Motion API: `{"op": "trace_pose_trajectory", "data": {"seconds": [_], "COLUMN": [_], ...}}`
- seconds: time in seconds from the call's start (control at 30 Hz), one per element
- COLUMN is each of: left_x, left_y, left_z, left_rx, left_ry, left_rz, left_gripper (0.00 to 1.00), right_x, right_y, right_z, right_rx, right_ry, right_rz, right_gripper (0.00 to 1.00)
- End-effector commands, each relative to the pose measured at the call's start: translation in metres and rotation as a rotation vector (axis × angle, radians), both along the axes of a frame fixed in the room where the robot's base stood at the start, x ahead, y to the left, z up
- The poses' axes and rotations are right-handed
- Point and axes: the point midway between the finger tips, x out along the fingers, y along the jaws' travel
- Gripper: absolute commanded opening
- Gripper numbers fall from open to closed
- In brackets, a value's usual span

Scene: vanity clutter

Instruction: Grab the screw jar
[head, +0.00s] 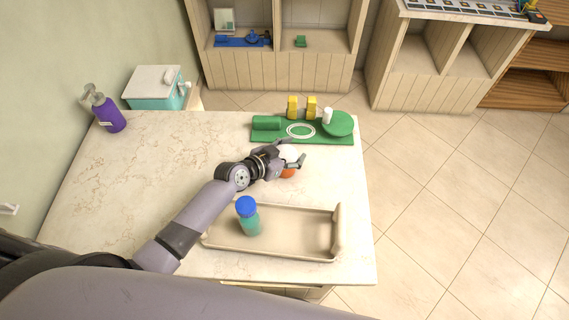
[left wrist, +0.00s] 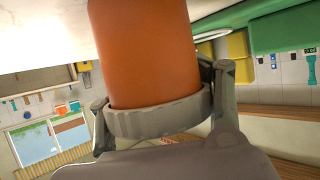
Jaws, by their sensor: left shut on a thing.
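An orange jar with a grey ridged band (left wrist: 155,60), which looks like the screw jar, fills the middle of the left wrist view. My left gripper (left wrist: 160,112) is shut on it, with one finger on each side of the grey band. In the head view the left gripper (head: 292,160) is over the right part of the vanity top, and only a small orange part of the jar (head: 288,173) shows beneath it. I cannot tell whether the jar touches the top. My right gripper is not in view.
A beige tray (head: 290,252) in front holds a green bottle with a blue cap (head: 248,217). A purple pump bottle (head: 110,115) stands back left. The left-middle top (head: 150,165) is clear.

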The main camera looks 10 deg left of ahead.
Motion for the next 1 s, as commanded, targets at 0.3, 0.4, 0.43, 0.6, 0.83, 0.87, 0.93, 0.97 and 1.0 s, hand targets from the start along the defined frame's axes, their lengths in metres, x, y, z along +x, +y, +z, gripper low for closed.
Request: {"op": "trace_pose_trajectory", "data": {"seconds": [0.3, 0.4, 0.43, 0.6, 0.83, 0.87, 0.93, 0.97, 1.0], "left_x": [0.0, 0.0, 0.0, 0.0, 0.001, 0.001, 0.001, 0.001, 0.001], "left_y": [0.0, 0.0, 0.0, -0.001, -0.001, 0.0, 0.0, 0.0, 0.0], "left_z": [0.0, 0.002, 0.004, 0.021, 0.078, 0.086, 0.105, 0.114, 0.125], "left_rx": [0.0, 0.0, -0.001, -0.003, -0.001, 0.0, 0.0, -0.001, 0.0], "left_ry": [0.0, 0.0, -0.001, -0.003, -0.009, -0.009, -0.009, -0.008, -0.009], "left_rz": [0.0, 0.0, -0.001, -0.002, -0.002, -0.001, -0.001, -0.002, -0.001], "left_gripper": [0.23, 0.23, 0.23, 0.23, 0.23, 0.23, 0.23, 0.23, 0.23], "right_x": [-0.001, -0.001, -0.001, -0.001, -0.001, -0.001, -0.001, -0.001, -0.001], "right_y": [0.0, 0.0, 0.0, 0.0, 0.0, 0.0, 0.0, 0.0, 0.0], "right_z": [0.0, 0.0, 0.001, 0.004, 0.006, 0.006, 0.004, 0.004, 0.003], "right_rx": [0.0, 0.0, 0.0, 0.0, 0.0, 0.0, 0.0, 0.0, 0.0], "right_ry": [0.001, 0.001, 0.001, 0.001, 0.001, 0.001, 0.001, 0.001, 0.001], "right_rz": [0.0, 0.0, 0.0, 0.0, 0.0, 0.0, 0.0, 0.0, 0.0], "right_gripper": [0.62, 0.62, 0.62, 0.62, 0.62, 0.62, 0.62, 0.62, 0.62]}}
